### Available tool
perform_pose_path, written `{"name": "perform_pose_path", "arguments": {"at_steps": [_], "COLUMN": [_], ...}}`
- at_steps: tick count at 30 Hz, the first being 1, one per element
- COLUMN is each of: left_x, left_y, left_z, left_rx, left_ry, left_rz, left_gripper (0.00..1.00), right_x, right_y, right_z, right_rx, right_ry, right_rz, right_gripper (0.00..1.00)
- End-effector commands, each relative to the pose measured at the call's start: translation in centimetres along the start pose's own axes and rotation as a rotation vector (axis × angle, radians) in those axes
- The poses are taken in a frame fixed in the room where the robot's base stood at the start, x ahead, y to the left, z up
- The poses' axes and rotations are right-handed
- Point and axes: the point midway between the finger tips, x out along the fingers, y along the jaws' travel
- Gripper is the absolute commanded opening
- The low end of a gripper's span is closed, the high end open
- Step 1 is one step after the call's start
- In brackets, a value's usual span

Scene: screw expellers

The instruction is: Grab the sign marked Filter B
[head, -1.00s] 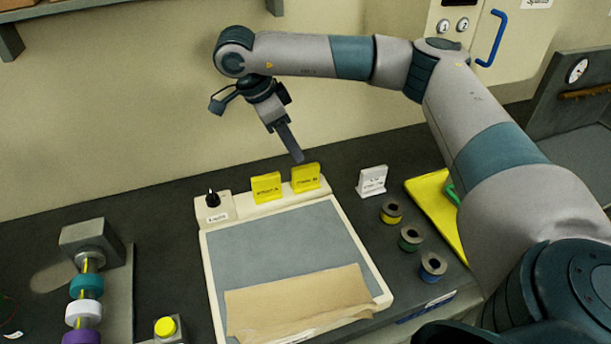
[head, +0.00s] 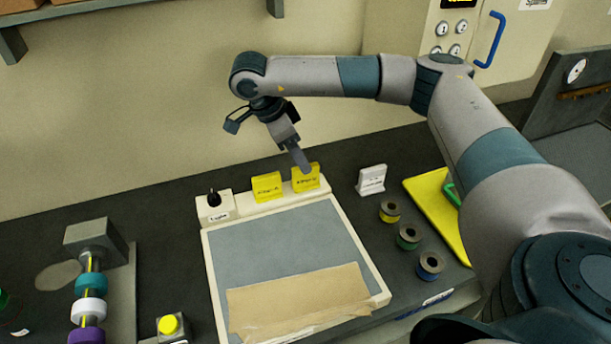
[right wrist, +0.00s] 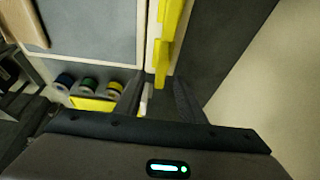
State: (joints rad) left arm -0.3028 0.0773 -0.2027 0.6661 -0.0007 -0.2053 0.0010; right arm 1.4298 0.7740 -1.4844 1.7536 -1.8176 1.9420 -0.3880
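Two yellow signs stand on the back ledge of the cream light box: a left one (head: 267,186) and a right one (head: 306,180). Their lettering is too small to read surely; the right one seems to end in B. My right gripper (head: 305,170) points down at the top of the right sign and partly covers it. In the right wrist view its two fingers (right wrist: 157,98) are apart, with the near yellow sign (right wrist: 161,64) just ahead of the gap. Contact cannot be told. My left gripper is out of view.
A white sign (head: 371,180) stands right of the light box (head: 214,285). Several coloured spools (head: 408,238) and a yellow board (head: 436,215) lie further right. A black knob (head: 214,198) sits at the box's back left corner. The wall is close behind.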

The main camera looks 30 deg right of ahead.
Motion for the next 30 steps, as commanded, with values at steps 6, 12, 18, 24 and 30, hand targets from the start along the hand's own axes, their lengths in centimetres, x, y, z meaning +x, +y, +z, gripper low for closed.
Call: {"name": "perform_pose_path", "arguments": {"at_steps": [6, 12, 18, 24, 30], "left_x": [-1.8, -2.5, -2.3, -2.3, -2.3], "left_y": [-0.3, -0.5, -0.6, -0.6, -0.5], "left_z": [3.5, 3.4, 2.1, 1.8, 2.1], "left_rx": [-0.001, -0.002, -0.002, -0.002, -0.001], "left_ry": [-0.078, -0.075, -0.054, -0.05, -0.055], "left_rz": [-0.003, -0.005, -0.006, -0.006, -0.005], "left_gripper": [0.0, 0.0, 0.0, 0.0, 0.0], "right_x": [1.8, 4.1, 4.5, 4.5, 4.5], "right_y": [-0.1, -0.1, -0.1, -0.1, -0.1], "right_z": [-0.3, -0.1, -0.1, -0.1, -0.1], "right_rx": [0.002, 0.001, 0.0, 0.0, 0.0], "right_ry": [0.003, 0.002, 0.001, 0.001, 0.001], "right_rz": [0.004, 0.002, 0.001, 0.001, 0.001], "right_gripper": [0.36, 0.36, 0.36, 0.36, 0.22]}}
